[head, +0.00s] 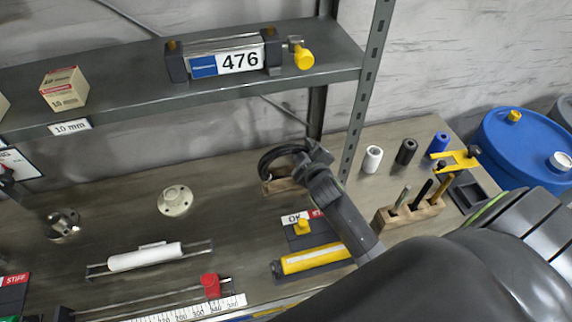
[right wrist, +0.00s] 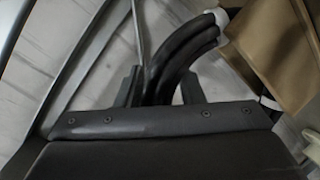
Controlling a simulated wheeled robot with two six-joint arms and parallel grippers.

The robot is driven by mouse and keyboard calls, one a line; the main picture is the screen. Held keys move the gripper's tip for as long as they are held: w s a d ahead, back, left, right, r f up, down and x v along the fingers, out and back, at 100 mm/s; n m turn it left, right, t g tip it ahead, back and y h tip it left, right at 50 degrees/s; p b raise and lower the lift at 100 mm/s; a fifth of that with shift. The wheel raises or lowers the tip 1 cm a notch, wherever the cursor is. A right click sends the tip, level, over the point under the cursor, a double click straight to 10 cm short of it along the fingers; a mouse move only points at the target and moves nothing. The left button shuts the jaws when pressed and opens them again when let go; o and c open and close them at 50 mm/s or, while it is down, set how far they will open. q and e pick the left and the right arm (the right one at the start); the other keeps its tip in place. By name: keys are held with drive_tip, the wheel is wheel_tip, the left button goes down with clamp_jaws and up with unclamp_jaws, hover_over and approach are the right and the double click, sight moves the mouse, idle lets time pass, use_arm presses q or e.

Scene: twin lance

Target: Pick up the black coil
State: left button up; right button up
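The black coil (head: 272,157) is a bundle of dark loops resting at a wooden block (head: 283,186) under the shelf, near the shelf post. My right gripper (head: 318,154) is at the coil's right side in the head view and hides part of it. In the right wrist view, the coil (right wrist: 180,52) passes as thick dark strands between the two fingers of my right gripper (right wrist: 161,88). The fingers stand apart, with a gap between the strands and the right finger. A pale band wraps the coil at upper right. My left gripper is not in view.
The shelf (head: 330,62) overhangs the bench behind the coil, with an upright post (head: 366,95) close to my right gripper. A yellow cylinder (head: 315,259) lies in front. White, black and blue sleeves and a wooden tool block (head: 408,218) stand to the right.

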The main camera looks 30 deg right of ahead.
clamp_jaws()
drive_tip(key=shift+r, duration=0.15)
